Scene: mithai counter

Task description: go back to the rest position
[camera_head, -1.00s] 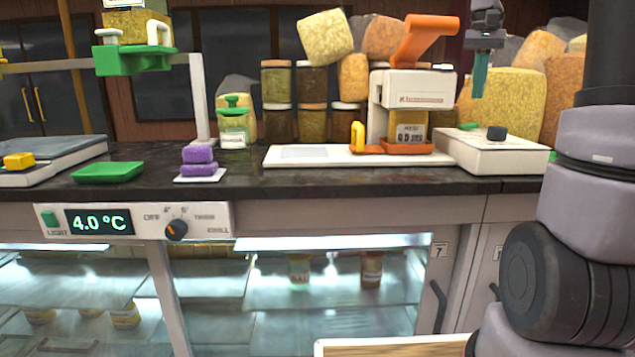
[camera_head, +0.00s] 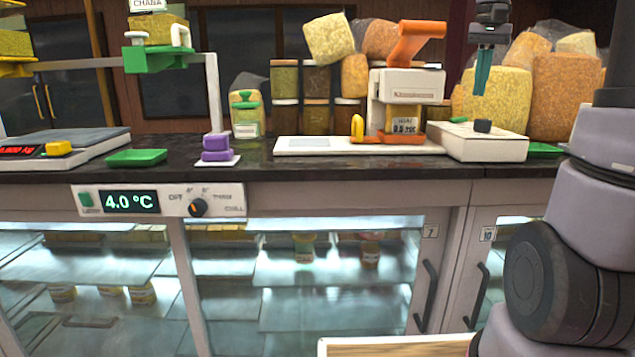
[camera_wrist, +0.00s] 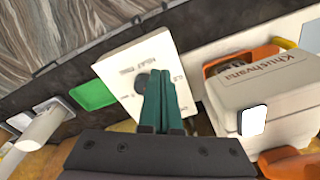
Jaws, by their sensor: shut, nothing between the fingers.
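My gripper (camera_head: 481,72) has teal fingers pointing down. In the head view it hangs at the upper right, above a white box with a dark knob (camera_head: 484,142), and is apart from it. In the wrist view the fingers (camera_wrist: 163,103) are together with nothing between them, and the white box (camera_wrist: 133,62) lies beyond them.
A white machine with an orange lever (camera_head: 408,85) stands left of my gripper; its side is close in the wrist view (camera_wrist: 262,90). Large filled bags (camera_head: 565,95) stand behind. Jars, a purple block (camera_head: 216,146) and a green tray (camera_head: 137,157) are further left on the dark counter.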

